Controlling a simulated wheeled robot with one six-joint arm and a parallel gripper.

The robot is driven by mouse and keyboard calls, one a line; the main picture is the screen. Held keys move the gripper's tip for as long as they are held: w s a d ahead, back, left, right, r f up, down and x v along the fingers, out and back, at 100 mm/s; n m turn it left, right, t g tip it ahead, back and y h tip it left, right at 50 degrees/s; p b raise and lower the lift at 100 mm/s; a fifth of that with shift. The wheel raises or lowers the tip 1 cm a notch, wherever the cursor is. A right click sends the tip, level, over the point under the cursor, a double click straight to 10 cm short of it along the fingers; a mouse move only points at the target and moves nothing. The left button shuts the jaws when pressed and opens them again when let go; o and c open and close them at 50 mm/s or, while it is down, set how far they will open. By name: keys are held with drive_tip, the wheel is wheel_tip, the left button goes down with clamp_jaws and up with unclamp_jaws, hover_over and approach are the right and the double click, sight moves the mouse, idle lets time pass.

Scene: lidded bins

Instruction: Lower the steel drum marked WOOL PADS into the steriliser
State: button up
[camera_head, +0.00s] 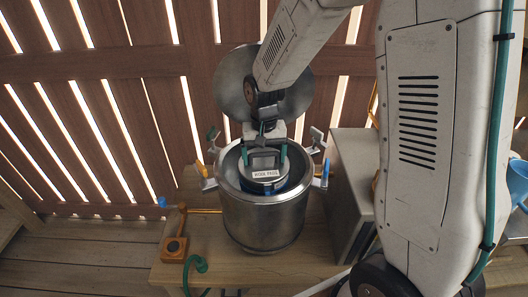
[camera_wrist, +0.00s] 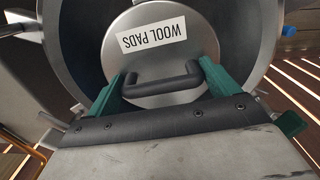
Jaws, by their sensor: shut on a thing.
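The steel drum marked WOOL PADS (camera_head: 266,184) is inside the mouth of the steriliser (camera_head: 262,222), a round steel pot with its lid (camera_head: 236,92) tilted up behind it. My gripper (camera_head: 262,150) is above the drum, with its green fingers shut on the drum's dark handle. In the wrist view the fingers (camera_wrist: 163,86) flank the handle, and the label shows on the drum's top (camera_wrist: 185,55). The steriliser's rim surrounds the drum there, with a dark gap between them. The drum's lower part and underside are hidden in the steriliser.
The steriliser stands on a wooden bench (camera_head: 215,262). Clamps with coloured grips stick out around its rim. A grey metal box (camera_head: 350,180) stands close on its right. An orange block (camera_head: 174,246) with a post and a green hose (camera_head: 196,264) are at its left.

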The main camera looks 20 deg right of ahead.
sight(264, 164)
drive_tip(key=shift+f, duration=2.1)
idle(0.5)
drive_tip(key=o, duration=0.8)
